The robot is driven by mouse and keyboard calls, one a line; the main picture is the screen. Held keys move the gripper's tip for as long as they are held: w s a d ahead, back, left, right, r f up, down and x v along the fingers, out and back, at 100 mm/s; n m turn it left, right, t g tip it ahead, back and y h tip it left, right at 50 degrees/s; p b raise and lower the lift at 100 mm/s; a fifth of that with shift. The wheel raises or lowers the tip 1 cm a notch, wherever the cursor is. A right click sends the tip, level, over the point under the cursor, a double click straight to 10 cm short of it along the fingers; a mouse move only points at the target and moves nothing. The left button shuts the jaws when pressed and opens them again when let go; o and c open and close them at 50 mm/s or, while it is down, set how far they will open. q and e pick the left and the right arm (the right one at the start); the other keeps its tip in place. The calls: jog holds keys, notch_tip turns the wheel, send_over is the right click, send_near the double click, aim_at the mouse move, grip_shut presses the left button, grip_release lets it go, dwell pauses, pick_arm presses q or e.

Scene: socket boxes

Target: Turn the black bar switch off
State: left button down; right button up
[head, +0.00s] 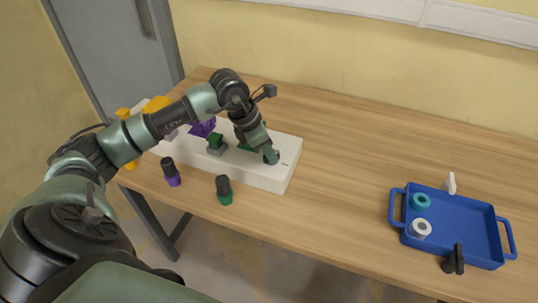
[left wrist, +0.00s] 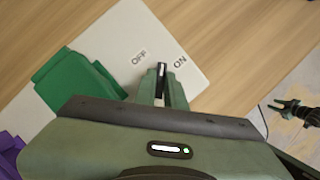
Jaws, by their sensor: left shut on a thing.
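The black bar switch (left wrist: 161,69) is a small dark bar with a pale end face, between the OFF and ON labels on the white socket box (head: 262,178). The box also shows in the left wrist view (left wrist: 165,25). My left gripper (head: 271,157) is over the box's right end, pointing down. In the left wrist view its fingers (left wrist: 162,86) are shut on the switch, hiding most of it; in the head view the gripper hides it. My right gripper (left wrist: 284,105) shows small at the right of the left wrist view, away from the box; its opening is unclear.
Green (head: 215,142) and purple (head: 203,127) socket parts are on the box. A black-and-purple plug (head: 171,172) and a black-and-green plug (head: 223,190) stand in front. A blue tray (head: 466,206) with teal and white rings is at right. The table between is clear.

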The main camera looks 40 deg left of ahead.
pick_arm(q)
jog(key=n+y+b, duration=0.1)
jog(key=n, duration=0.1)
jog(key=n+t+y+b, duration=0.1)
jog(key=n+b, duration=0.1)
jog(key=n, duration=0.1)
jog(key=shift+d+n, duration=0.15)
jog(key=shift+n, duration=0.15)
jog(key=shift+r+n+y+b, duration=0.1)
jog(key=shift+n+y+b, duration=0.85)
jog(key=shift+n, duration=1.15)
jog(key=c, duration=1.5)
grip_release()
jog(key=v, duration=0.7)
jog(key=shift+s+r+b, duration=0.1)
jog(key=shift+r+b, duration=0.25)
